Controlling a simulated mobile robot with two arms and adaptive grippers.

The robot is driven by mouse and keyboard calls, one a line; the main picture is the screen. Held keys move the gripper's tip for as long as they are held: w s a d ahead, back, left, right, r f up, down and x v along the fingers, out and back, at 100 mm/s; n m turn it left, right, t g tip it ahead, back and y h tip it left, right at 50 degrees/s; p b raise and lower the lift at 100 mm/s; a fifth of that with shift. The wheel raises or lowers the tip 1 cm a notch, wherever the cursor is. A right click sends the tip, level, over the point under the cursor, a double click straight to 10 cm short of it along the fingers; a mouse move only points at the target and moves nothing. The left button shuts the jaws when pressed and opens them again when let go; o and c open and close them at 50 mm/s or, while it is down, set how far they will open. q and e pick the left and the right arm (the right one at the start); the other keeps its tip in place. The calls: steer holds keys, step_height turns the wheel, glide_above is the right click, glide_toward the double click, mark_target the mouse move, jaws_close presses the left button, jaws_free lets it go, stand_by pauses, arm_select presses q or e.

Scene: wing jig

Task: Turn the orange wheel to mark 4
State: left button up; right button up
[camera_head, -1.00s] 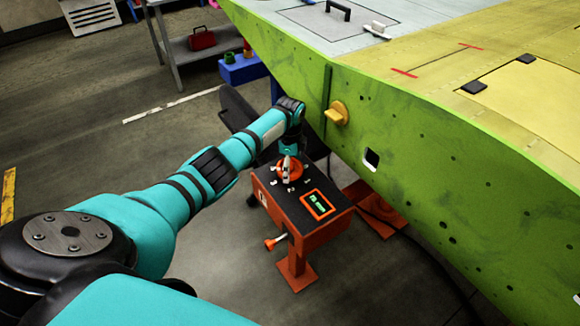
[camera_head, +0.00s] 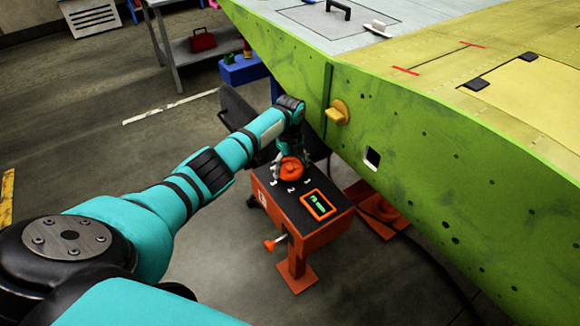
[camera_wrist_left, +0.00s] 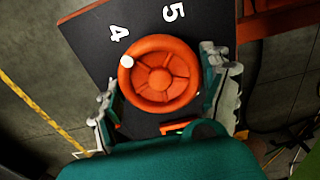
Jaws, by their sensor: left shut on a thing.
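The orange wheel (camera_head: 291,169) lies on the dark top of an orange-framed stand, and it fills the middle of the left wrist view (camera_wrist_left: 160,76). A white dot on its rim sits at the left in that view. The white mark 4 (camera_wrist_left: 119,33) is up and left of the wheel, close to the dot but not quite in line with it from the hub. Mark 5 (camera_wrist_left: 173,12) is above. My left gripper (camera_head: 290,163) is shut on the wheel, one finger on each side of the rim (camera_wrist_left: 165,88). My right gripper is out of view.
Open floor lies at the left.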

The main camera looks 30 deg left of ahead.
mark_target(290, 166)
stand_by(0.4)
arm_select(q)
steer(key=o, duration=1.1)
step_height(290, 166, up, 12)
steer(key=shift+r, duration=0.1)
stand_by(0.4)
